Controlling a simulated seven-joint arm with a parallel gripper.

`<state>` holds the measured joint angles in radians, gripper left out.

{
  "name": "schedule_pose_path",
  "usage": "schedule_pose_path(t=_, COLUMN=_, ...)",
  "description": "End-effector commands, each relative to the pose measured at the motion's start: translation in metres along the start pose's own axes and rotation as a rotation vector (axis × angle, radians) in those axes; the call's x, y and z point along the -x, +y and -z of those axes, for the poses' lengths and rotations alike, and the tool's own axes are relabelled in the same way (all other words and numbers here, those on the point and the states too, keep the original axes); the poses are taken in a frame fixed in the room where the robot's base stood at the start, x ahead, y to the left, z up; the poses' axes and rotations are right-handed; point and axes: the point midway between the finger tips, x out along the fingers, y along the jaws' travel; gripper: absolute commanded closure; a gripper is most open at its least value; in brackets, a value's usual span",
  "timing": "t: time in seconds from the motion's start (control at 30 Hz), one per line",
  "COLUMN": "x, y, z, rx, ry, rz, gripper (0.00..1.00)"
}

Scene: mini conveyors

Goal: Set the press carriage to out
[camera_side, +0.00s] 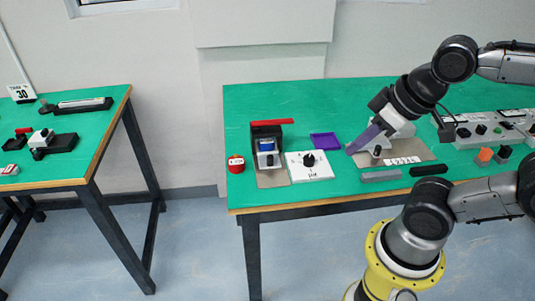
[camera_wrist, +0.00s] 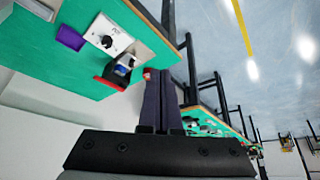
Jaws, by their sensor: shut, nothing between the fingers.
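What looks like the press (camera_side: 258,134) stands near the left end of the green table, a black frame with a red bar across its top. A white and blue block (camera_side: 267,154), apparently its carriage, sits at the front of the frame over a beige plate. The press also shows tilted in the wrist view (camera_wrist: 112,77), upper left of the fingers. How far out the carriage is, I cannot tell. My gripper (camera_side: 351,150) has purple fingers, shut and empty, to the right of the press and apart from it. The fingers (camera_wrist: 160,80) lie together in the wrist view.
A white dial panel (camera_side: 325,170) and a purple tray (camera_side: 325,141) lie between press and gripper. A red timer (camera_side: 236,164) is left of the press. Grey (camera_side: 381,176) and black (camera_side: 429,169) bars lie at the front. A switch panel (camera_side: 480,130) is at right.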

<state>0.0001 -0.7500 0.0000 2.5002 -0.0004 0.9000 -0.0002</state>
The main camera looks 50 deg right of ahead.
Motion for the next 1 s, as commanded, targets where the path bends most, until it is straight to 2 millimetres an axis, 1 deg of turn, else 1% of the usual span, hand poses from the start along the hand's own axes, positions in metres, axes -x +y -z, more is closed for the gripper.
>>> schedule_pose_path(t=0.47, x=0.0, y=0.0, z=0.0, rx=0.0, ry=0.0, rz=0.0, gripper=1.0)
schedule_pose_path(t=0.5, x=0.0, y=0.0, z=0.0, rx=0.0, ry=0.0, rz=0.0, gripper=0.98)
schedule_pose_path(t=0.53, x=0.0, y=0.0, z=0.0, rx=0.0, ry=0.0, rz=0.0, gripper=0.93)
schedule_pose_path(t=0.67, x=0.0, y=0.0, z=-0.001, rx=0.04, ry=-0.003, rz=0.001, gripper=0.69)
schedule_pose_path(t=0.7, x=0.002, y=0.0, z=0.002, rx=0.068, ry=0.003, rz=0.0, gripper=0.62)
schedule_pose_path(t=0.77, x=0.011, y=0.0, z=0.015, rx=0.123, ry=0.029, rz=-0.001, gripper=0.51)
schedule_pose_path(t=0.8, x=0.015, y=0.0, z=0.025, rx=0.158, ry=0.033, rz=-0.002, gripper=0.45)
schedule_pose_path(t=0.9, x=0.019, y=0.002, z=0.055, rx=0.235, ry=0.019, rz=-0.007, gripper=0.45)
schedule_pose_path(t=1.0, x=0.015, y=0.006, z=0.083, rx=0.292, ry=-0.009, rz=-0.011, gripper=0.45)
